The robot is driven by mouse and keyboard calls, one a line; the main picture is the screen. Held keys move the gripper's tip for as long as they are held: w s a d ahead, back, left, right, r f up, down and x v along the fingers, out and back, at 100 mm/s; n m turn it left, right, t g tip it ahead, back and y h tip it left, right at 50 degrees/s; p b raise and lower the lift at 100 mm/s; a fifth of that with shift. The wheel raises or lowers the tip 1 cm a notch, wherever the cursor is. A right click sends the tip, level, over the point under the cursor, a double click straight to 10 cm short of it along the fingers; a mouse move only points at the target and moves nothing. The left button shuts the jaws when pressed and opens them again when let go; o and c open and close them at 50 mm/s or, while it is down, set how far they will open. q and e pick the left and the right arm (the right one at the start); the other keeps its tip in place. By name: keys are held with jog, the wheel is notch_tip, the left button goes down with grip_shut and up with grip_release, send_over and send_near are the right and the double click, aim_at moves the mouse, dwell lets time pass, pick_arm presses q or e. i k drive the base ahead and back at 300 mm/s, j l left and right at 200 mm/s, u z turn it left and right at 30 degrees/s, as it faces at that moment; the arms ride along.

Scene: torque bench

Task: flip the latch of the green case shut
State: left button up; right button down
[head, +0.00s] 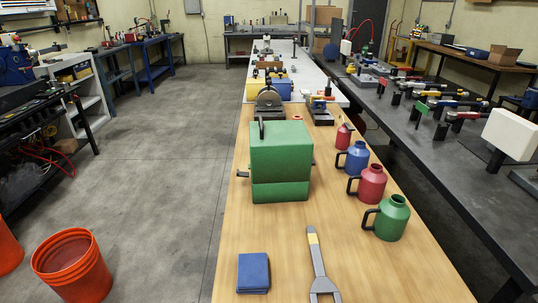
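The green case (281,150) stands on the wooden bench, with a horizontal seam low on its near face. A dark upright piece (261,129) rises at its back top edge. A short dark piece sticks out at its left side (243,174), and another dark piece shows at its right side. I cannot tell which of these is the latch, or whether the latch is open or shut. Neither of my grippers is in view, and nothing touches the case from my side.
A green jug (391,219), a red jug (372,184) and a blue jug (355,159) line the bench's right side. A grey wrench (318,265) and a blue folded cloth (253,272) lie in front. Bare wooden bench (230,225) surrounds the case's near side.

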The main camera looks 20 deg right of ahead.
aim_at(239, 174)
jog(key=j+z, duration=0.35)
jog(key=j, duration=0.15)
jog(key=i+j+z, duration=0.4)
jog(key=j+z, duration=0.2)
jog(key=i+j+z, duration=0.1)
jog(key=j+z, duration=0.2)
jog(key=i+j+z, duration=0.1)
jog(key=j+z, duration=0.2)
jog(key=j, duration=0.15)
jog(key=j+z, duration=0.3)
jog(key=i+j, duration=0.05)
jog(key=j, duration=0.05)
